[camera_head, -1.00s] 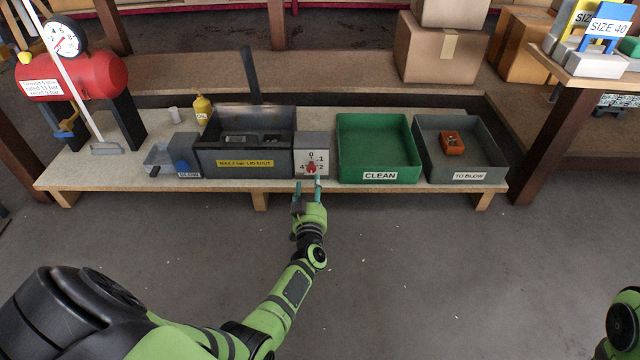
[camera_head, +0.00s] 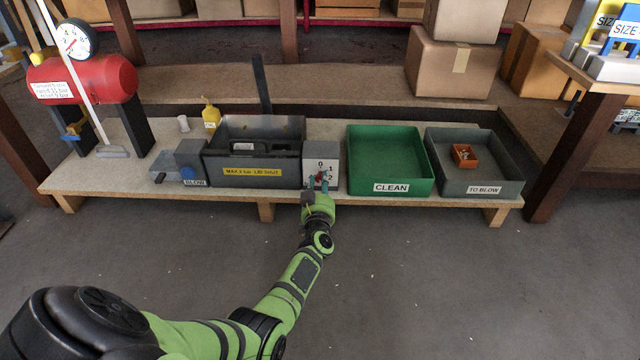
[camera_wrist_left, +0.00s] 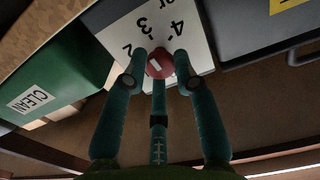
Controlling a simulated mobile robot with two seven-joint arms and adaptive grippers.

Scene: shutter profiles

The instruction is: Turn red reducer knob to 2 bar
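The red reducer knob (camera_wrist_left: 160,64) sits on a white dial face (camera_wrist_left: 195,28) with black numbers; 2, 3 and 4 show near it in the left wrist view. A short white mark lies on the knob. In the head view the dial plate (camera_head: 311,177) is on a grey box at the bench's front edge, with the knob (camera_head: 319,176) partly hidden by fingers. My left gripper (camera_head: 318,184) reaches it from the front. In the left wrist view its teal fingers (camera_wrist_left: 161,60) stand on both sides of the knob; whether they press on it is unclear. My right gripper is out of view.
Beyond are the grey TO BLOW tray (camera_head: 515,180) and the red tank (camera_head: 112,77) with a gauge. The floor in front is clear.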

